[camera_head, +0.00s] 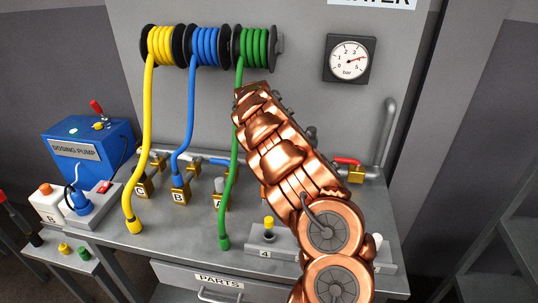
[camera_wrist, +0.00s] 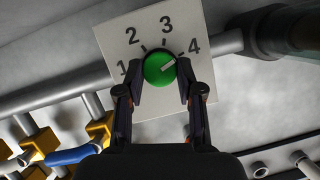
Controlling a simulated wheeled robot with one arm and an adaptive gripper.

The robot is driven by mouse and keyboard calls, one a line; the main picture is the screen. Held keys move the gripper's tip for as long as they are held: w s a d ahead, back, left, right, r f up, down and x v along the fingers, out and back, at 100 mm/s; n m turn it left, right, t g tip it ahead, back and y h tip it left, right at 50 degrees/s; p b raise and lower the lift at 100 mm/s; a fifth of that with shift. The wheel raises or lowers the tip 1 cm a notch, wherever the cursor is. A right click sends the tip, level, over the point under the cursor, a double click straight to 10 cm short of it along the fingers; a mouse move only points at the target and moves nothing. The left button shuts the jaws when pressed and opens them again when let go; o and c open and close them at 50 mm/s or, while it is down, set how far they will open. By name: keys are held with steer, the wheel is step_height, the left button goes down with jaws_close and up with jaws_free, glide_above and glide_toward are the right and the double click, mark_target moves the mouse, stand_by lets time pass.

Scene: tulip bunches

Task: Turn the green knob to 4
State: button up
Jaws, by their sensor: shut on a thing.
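The green knob (camera_wrist: 159,69) sits on a white plate (camera_wrist: 200,99) marked 1, 2, 3 and 4 in the wrist view. The knob's light pointer aims up and right, toward the tick beside the 4. My gripper (camera_wrist: 160,72) has one finger on each side of the knob and is shut on it. In the head view my copper arm hides the knob, its plate and my gripper.
In the wrist view a grey pipe (camera_wrist: 60,92) runs behind the plate, with brass valves (camera_wrist: 100,128) at lower left. The head view shows yellow, blue and green hoses (camera_head: 231,175), a pressure gauge (camera_head: 349,60) and a red-handled valve (camera_head: 347,162).

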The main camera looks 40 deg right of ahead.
steer(key=shift+m+b, duration=0.4)
steer(key=shift+m, duration=0.2)
steer(key=o, duration=1.2)
steer(key=shift+c, duration=0.2)
steer(key=shift+r, duration=0.1)
steer(key=v, duration=1.1)
steer(key=shift+r, duration=0.4)
steer(key=shift+w+a, duration=0.15)
